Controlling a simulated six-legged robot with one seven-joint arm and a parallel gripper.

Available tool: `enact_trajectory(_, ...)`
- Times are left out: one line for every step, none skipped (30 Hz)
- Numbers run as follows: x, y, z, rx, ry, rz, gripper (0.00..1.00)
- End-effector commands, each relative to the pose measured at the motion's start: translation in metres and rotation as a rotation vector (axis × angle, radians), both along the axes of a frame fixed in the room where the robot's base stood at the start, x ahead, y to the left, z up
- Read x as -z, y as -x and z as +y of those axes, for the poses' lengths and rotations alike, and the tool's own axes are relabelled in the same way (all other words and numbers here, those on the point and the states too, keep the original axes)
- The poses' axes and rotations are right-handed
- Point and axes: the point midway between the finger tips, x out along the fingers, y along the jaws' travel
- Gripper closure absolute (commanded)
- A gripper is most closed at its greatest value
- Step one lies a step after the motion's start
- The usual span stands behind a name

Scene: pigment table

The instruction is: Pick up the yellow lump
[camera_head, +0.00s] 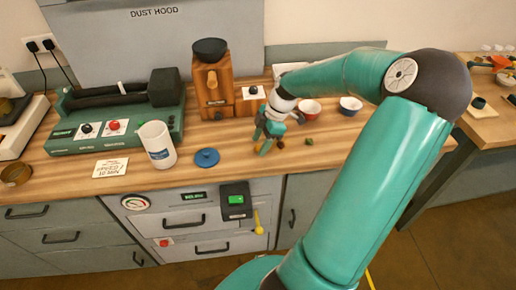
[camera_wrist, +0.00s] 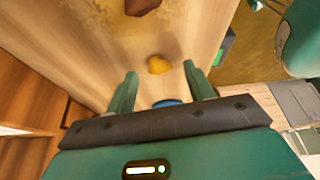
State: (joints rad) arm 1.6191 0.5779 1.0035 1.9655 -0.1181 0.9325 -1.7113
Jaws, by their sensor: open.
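The yellow lump (camera_wrist: 158,64) lies on the wooden tabletop in the wrist view, just ahead of and between the fingertips. My gripper (camera_wrist: 159,74) is open, with one finger on each side and nothing held. The lump looks apart from both fingers. In the head view, my gripper (camera_head: 265,148) points down close to the tabletop, in front of the wooden grinder. I cannot make out the yellow lump clearly there, as the fingers are over that spot.
A dark brown lump (camera_head: 281,143) and a green lump (camera_head: 309,142) lie right of my gripper. A reddish-brown lump (camera_wrist: 142,6) tops the wrist view. A red bowl (camera_head: 309,107) and blue bowl (camera_head: 350,105) stand behind. Left are a blue lid (camera_head: 206,158) and white jug (camera_head: 157,146).

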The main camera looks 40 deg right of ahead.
Motion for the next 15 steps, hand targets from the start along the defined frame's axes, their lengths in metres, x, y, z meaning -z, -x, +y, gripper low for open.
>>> enact_trajectory(0.0051,-0.0006,0.0023,-0.002,-0.001,0.001,0.47)
enact_trajectory(0.0071,-0.0009,0.0029,-0.002,-0.001,0.001,0.47)
enact_trajectory(0.0089,-0.0013,0.0032,0.0,0.0,0.0,0.47)
enact_trajectory(0.0095,-0.0014,0.0033,0.001,0.0,0.0,0.47)
enact_trajectory(0.0099,-0.0015,0.0033,0.001,0.0,0.0,0.47)
enact_trajectory(0.0098,-0.0016,0.0032,0.001,0.001,0.0,0.47)
enact_trajectory(0.0096,-0.0014,0.0031,0.001,0.001,0.0,0.47)
enact_trajectory(0.0097,-0.0014,0.003,0.001,0.001,0.0,0.47)
enact_trajectory(0.0096,-0.0014,0.003,0.001,0.001,0.0,0.47)
enact_trajectory(0.0095,-0.0014,0.003,0.001,0.001,0.0,0.49)
enact_trajectory(0.0095,-0.0014,0.003,0.001,0.001,0.0,0.55)
enact_trajectory(0.0094,-0.0013,0.0029,0.001,0.001,0.0,0.63)
enact_trajectory(0.0094,-0.0013,0.0029,0.001,0.001,0.0,0.69)
enact_trajectory(0.0094,-0.0013,0.0029,0.001,0.001,0.0,0.75)
enact_trajectory(0.0093,-0.0013,0.0029,0.001,0.001,0.0,0.83)
